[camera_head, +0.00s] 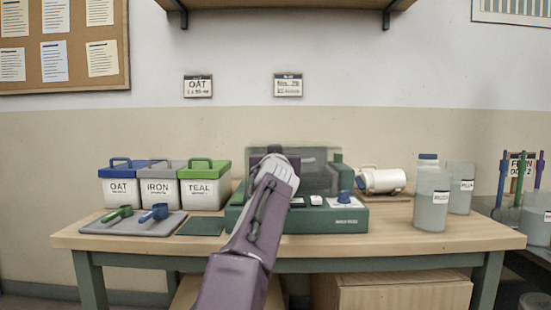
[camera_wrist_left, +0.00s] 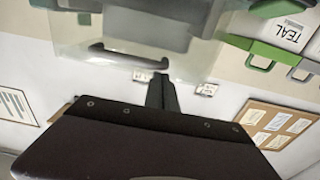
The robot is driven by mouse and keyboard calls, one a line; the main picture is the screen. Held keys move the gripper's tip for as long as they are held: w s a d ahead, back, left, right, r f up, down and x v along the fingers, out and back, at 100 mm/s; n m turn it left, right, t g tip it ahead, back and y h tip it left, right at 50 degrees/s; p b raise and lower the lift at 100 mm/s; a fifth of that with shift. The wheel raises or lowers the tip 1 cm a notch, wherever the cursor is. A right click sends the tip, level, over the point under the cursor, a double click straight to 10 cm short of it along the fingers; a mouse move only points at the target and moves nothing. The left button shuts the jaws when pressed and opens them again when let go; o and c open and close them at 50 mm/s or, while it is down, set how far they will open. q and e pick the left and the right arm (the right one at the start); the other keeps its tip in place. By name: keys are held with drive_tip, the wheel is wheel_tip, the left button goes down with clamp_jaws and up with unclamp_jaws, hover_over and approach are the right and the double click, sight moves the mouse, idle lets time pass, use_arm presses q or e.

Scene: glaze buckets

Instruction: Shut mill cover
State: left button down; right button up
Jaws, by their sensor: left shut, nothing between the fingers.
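The mill is a green machine (camera_head: 330,222) on the table, with a blue knob (camera_head: 344,196) on its front right. Its see-through grey cover (camera_head: 318,172) appears raised, standing up over the base. In the left wrist view, which is upside down, the cover (camera_wrist_left: 205,62) shows a dark handle (camera_wrist_left: 128,58) near its upper edge. My left gripper (camera_wrist_left: 162,92) is shut and empty close to the cover's handle edge. I cannot tell whether it touches. In the head view my left arm hides part of the mill's left side. My right gripper is not in view.
Left of the mill stand lidded bins OAT (camera_head: 121,190), IRON (camera_head: 160,190) and TEAL (camera_head: 205,192), with a grey tray (camera_head: 135,228) holding two scoops in front. To the right are a tipped white jar (camera_head: 381,181) and clear beakers (camera_head: 432,205). The table's front right (camera_head: 440,240) is clear.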

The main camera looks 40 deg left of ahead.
use_arm(q)
drive_tip(key=shift+w+a+f, duration=0.15)
drive_tip(key=shift+f, duration=0.35)
wheel_tip(320, 180, up, 5)
drive_tip(key=p, duration=0.5)
drive_tip(key=f+b+v, duration=0.1)
drive_tip(key=b+v, duration=0.2)
drive_tip(key=v, duration=0.6)
drive_tip(key=shift+s, duration=0.2)
